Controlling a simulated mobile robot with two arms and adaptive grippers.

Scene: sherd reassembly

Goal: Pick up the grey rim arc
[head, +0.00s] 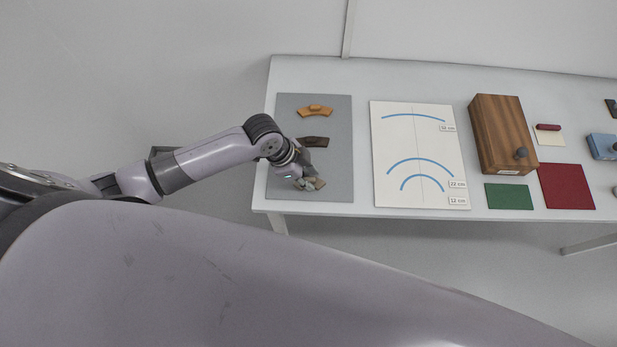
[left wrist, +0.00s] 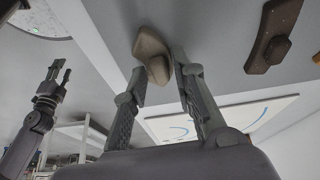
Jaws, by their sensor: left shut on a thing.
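The grey rim arc (head: 316,185), a grey-tan curved sherd with a knob-like part, is at the near end of the grey mat (head: 335,110). In the left wrist view the sherd (left wrist: 152,45) sits between my two fingertips. My left gripper (head: 303,181) is shut on it; it also shows in the left wrist view (left wrist: 160,68). I cannot tell whether the sherd still touches the mat. My right gripper (left wrist: 60,72) shows small in the left wrist view, its fingers apart and empty.
A dark brown arc (head: 314,141) and an orange arc (head: 316,111) lie farther back on the mat. A white sheet with blue curves (head: 385,150) lies to the right.

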